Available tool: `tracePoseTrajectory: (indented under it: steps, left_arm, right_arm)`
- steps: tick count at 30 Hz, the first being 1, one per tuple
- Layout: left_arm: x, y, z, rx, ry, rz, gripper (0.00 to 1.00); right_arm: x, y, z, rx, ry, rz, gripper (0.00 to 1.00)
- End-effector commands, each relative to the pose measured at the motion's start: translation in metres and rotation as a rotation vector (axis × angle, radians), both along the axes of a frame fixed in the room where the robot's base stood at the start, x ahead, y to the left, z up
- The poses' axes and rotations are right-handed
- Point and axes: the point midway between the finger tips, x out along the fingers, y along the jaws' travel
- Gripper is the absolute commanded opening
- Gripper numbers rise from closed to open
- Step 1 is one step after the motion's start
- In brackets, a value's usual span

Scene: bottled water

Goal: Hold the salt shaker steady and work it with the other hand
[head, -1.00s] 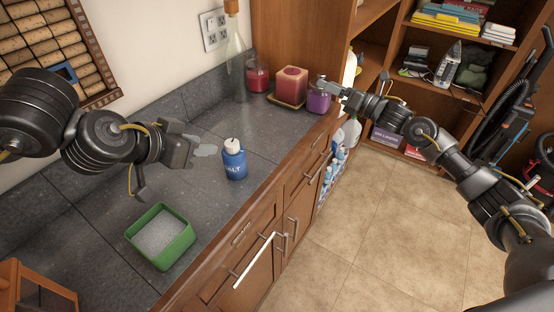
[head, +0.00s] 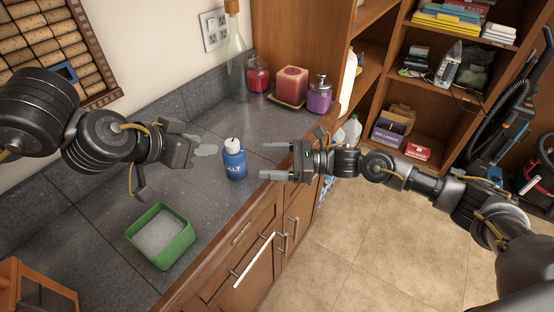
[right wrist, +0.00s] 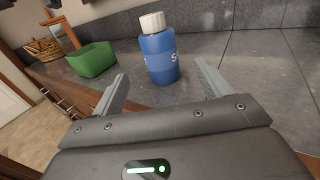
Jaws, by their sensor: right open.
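The salt shaker (head: 234,164) is a blue bottle with a white cap, upright on the grey counter; it also shows in the right wrist view (right wrist: 161,66). My right gripper (head: 266,160) is open and empty just to its right, pointing at it. In the right wrist view the shaker stands beyond and between the two fingertips, apart from them. My left gripper (head: 206,148) is just left of the shaker, its fingers pointing at it with a small gap. Its fingers overlap, so its opening is unclear.
A green container of white grains (head: 183,255) stands on the counter at the front left. A red candle (head: 291,83), a purple jar (head: 320,97) and a tall glass bottle (head: 237,60) stand at the back. The counter's wooden front edge runs under my right gripper.

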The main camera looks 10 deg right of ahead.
Motion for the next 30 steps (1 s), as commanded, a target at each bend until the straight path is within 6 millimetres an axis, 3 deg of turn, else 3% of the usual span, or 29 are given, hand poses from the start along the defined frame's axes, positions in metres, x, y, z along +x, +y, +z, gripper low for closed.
tracePoseTrajectory:
  steps: [9, 15, 29, 30]
  left_arm:
    - [0.000, 0.000, 0.000, 0.000, 0.000, 0.000, 0.36]
    - [0.000, 0.000, 0.000, 0.000, 0.000, 0.000, 0.36]
    - [0.000, 0.000, 0.000, 0.000, 0.000, 0.000, 0.36]
    - [0.000, 0.000, 0.000, 0.000, 0.000, 0.000, 0.36]
  right_arm:
    - [0.013, 0.055, 0.001, 0.002, 0.000, 0.001, 0.77]
    - [0.020, 0.080, 0.000, 0.001, 0.001, -0.001, 0.77]
    - [0.023, 0.092, 0.000, -0.001, 0.001, -0.001, 0.77]
    - [0.023, 0.092, 0.000, -0.001, 0.001, -0.002, 0.73]
